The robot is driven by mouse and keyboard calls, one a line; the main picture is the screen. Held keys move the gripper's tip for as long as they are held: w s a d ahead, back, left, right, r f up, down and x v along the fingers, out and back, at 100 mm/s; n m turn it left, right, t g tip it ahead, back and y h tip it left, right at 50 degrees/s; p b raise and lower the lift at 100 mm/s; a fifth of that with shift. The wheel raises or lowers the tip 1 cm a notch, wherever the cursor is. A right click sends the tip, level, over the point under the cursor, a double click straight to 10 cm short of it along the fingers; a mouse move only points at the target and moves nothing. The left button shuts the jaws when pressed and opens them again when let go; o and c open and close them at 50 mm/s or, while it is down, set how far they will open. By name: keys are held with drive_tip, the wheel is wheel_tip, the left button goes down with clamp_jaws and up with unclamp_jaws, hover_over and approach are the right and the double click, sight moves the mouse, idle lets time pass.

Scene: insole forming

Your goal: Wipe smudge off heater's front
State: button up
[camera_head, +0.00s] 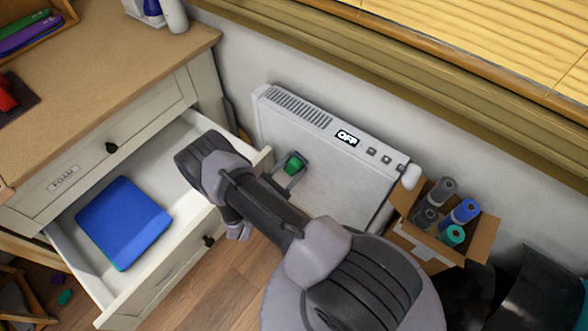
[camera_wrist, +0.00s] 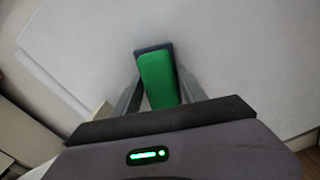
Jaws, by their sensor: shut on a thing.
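The heater (camera_head: 330,160) is a white panel unit standing against the wall, with a vent grille, a small display reading "OFF" and several buttons along its top. Its pale front (camera_wrist: 225,45) fills most of the wrist view. My gripper (camera_head: 291,167) is shut on a green block with a dark edge, perhaps a sponge (camera_wrist: 157,78). The green block (camera_head: 294,165) is at the heater's front, near its middle; I cannot tell whether it touches. I see no clear smudge on the visible front. My arm hides the lower left part of the heater.
An open drawer (camera_head: 185,141) with a blue folded item (camera_head: 124,222) juts out left of my arm. A cardboard box (camera_head: 405,232) of several rolls stands at the heater's right end. A wooden sill (camera_head: 430,75) runs above. Dark objects lie at the lower right.

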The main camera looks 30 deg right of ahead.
drive_tip(key=shift+v, duration=2.9)
drive_tip(key=shift+w+a, duration=0.1)
drive_tip(key=shift+w, duration=0.05)
drive_tip(key=shift+v, duration=1.45)
